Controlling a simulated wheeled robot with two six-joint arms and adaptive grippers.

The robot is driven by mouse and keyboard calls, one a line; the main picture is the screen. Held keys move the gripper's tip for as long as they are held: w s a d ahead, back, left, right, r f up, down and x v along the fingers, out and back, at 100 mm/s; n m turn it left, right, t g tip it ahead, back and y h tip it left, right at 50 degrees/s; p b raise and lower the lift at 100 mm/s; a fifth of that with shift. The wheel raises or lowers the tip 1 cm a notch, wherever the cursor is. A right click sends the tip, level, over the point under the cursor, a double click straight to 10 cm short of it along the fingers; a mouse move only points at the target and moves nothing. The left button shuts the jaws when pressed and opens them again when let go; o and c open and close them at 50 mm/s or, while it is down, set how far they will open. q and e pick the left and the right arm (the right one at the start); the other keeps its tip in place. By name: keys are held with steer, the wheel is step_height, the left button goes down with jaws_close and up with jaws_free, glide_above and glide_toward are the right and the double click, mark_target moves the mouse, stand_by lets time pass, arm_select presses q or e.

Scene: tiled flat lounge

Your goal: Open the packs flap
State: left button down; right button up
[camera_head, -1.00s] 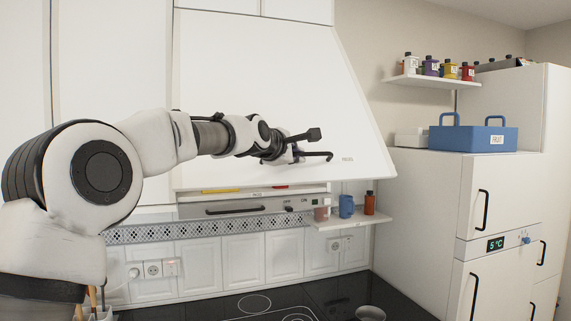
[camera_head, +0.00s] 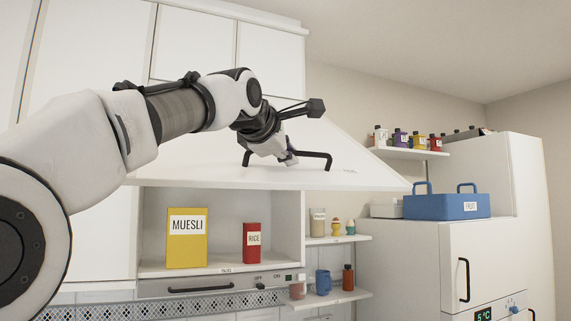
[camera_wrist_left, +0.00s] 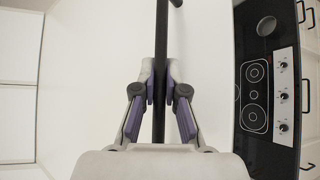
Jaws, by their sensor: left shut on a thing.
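The white packs flap (camera_head: 345,148) is swung up and outward, tilted, and its lower edge stands well clear of the cabinet opening. A black bar handle (camera_head: 318,155) is on its front face. My left gripper (camera_head: 287,156) is shut on this handle. In the left wrist view, the handle (camera_wrist_left: 161,50) runs between the two fingers (camera_wrist_left: 160,92), with the white flap (camera_wrist_left: 100,65) behind it. Below the flap, the open compartment shows a yellow muesli box (camera_head: 187,248) and a red rice box (camera_head: 251,243) standing upright. My right gripper is out of view.
Small shelves (camera_head: 340,240) with jars and cups stand right of the compartment. A blue fruit crate (camera_head: 455,206) is on the tall fridge unit, below a bottle shelf (camera_head: 408,154). A black hob (camera_wrist_left: 254,90) lies below. Tall white cupboards are behind my arm.

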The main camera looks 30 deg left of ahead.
arm_select(q)
steer(key=shift+f, duration=0.1)
steer(key=c, duration=1.5)
jaws_free()
steer(key=shift+s+a+r+b, duration=0.15)
steer(key=shift+s+a+r, duration=0.05)
steer(key=shift+s+r, duration=0.5)
steer(key=shift+s+a+r+b, duration=0.15)
steer(key=shift+s+r, duration=0.5)
steer(key=shift+s, duration=0.05)
steer(key=shift+s+a+r, duration=0.35)
steer(key=shift+s+r, duration=0.45)
steer(key=shift+s, duration=0.1)
steer(key=shift+s+a+r, duration=0.3)
steer(key=shift+s+r, duration=0.45)
steer(key=shift+s, duration=0.15)
